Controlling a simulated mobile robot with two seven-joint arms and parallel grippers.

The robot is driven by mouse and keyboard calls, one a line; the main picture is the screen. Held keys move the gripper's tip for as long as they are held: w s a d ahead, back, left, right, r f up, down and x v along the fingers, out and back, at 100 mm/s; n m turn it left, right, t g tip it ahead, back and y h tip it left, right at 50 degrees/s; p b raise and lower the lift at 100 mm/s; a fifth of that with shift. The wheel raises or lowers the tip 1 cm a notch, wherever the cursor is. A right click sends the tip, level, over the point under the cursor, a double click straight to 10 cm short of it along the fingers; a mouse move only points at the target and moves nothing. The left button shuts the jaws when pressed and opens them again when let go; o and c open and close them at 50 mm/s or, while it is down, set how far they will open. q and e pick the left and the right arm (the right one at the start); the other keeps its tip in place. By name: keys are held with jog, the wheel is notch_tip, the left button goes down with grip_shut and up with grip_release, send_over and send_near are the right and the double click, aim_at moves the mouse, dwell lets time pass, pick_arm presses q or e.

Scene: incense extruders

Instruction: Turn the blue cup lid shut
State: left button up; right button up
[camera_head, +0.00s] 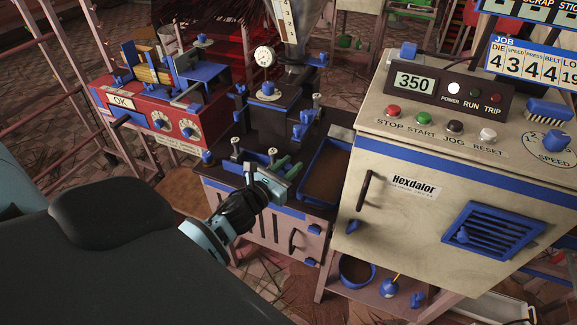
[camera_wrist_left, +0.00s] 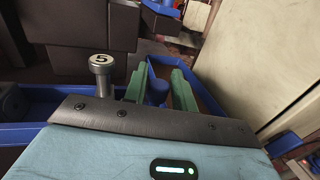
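My left gripper (camera_head: 292,167) reaches in over the front of the low machine bench, beside the blue-rimmed tray. In the left wrist view its two green fingers (camera_wrist_left: 159,78) are apart. A small round blue piece (camera_wrist_left: 157,93) shows between and beyond them; it may be the cup lid, but I cannot tell for certain. I see no clear contact between it and the fingers. In the head view the fingers and arm cover that spot. My right gripper is not in view.
A grey peg marked 5 (camera_wrist_left: 100,64) stands left of the fingers. The blue-rimmed tray (camera_head: 322,181) lies right of the gripper, against the tall cream cabinet (camera_head: 398,213). A red machine (camera_head: 143,125) stands left. A dial gauge (camera_head: 265,57) rises behind.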

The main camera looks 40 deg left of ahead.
pick_arm(q)
grip_shut()
